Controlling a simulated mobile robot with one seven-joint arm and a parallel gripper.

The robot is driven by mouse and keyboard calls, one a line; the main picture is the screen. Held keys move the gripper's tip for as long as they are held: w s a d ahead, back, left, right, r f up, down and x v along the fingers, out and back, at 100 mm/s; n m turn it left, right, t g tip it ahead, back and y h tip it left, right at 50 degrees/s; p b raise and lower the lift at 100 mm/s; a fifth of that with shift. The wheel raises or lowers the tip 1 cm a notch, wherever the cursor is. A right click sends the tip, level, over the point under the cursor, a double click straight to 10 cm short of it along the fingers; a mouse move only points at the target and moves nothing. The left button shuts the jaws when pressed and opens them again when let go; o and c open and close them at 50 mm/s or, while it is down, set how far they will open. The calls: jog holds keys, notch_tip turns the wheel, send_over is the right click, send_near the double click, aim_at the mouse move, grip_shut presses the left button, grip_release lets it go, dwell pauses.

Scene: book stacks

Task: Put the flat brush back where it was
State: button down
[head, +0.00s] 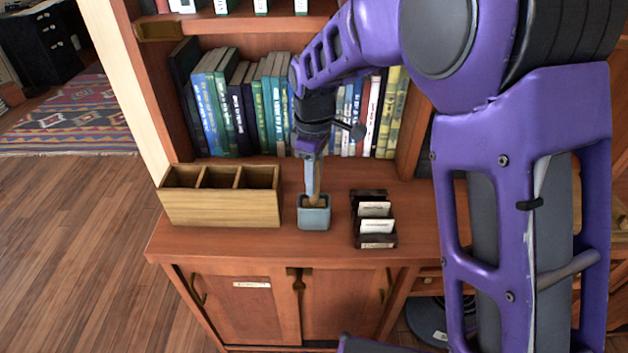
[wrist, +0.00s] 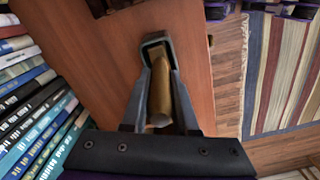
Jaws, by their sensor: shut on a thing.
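My gripper (head: 313,187) points down over a small blue-grey square cup (head: 314,219) on the wooden counter. It is shut on the flat brush, whose brown handle (wrist: 161,93) runs between the two fingers in the wrist view. The brush's lower part stands in the cup, and the cup's rim (wrist: 157,37) shows around it in the wrist view. The brush's lower end is hidden inside the cup, so I cannot tell whether it touches the bottom.
A wooden box with three compartments (head: 222,209) stands left of the cup. A dark card holder (head: 374,230) stands to the right. A row of books (head: 240,105) fills the shelf behind. Bare counter (head: 230,243) lies in front.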

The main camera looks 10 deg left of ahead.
jog(key=shift+f, duration=0.15)
jog(key=c, duration=0.7)
grip_release()
notch_tip(320, 180, up, 12)
jog(key=shift+r+p, duration=0.2)
jog(key=shift+p, duration=0.75)
jog(key=shift+f, duration=0.1)
